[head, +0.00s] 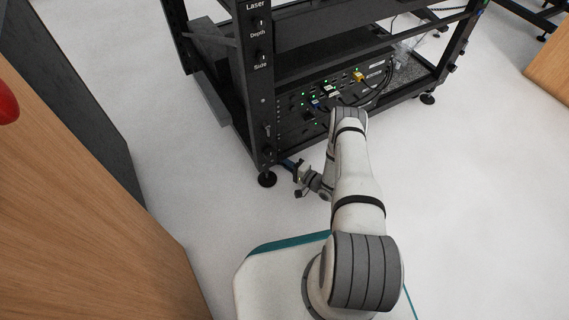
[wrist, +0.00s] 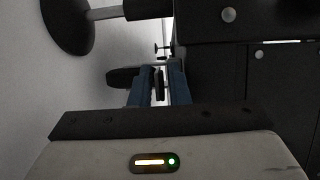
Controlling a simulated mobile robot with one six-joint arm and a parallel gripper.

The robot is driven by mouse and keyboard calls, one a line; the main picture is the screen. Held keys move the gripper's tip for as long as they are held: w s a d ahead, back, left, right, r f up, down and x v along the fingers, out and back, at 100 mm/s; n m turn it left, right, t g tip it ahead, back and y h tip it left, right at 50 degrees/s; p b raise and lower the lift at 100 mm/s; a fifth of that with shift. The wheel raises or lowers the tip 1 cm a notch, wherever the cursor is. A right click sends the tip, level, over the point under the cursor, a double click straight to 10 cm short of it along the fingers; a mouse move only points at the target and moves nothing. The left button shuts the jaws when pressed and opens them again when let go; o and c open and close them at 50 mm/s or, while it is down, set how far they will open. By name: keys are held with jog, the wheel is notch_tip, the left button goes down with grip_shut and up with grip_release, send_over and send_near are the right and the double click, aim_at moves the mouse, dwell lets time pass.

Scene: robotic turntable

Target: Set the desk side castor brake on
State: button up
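In the head view, my gripper (head: 289,163) is low at the lower front edge of the black rack (head: 254,130), just right of its near corner foot (head: 267,179). This dark round foot also shows large at the top left of the wrist view (wrist: 68,25). In the wrist view, my gripper's two blue fingers (wrist: 159,84) point along the rack's underside with a narrow gap between them. A small dark part shows in the gap; I cannot tell whether it is touched. Another dark disc (wrist: 122,77) is left of the fingers. No brake lever can be made out clearly.
The rack holds a panel with cables and green lights (head: 335,95). Another foot (head: 428,98) stands at its far right corner. A wooden panel (head: 80,220) fills the left side. The white floor (head: 480,190) is clear at the right.

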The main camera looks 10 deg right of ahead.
grip_shut()
jog(key=shift+f+t+y, duration=0.35)
jog(key=shift+t+y, duration=0.05)
jog(key=shift+t, duration=0.2)
jog(key=shift+o, duration=0.3)
grip_release()
jog(key=p+v, duration=0.2)
jog(key=v, duration=0.6)
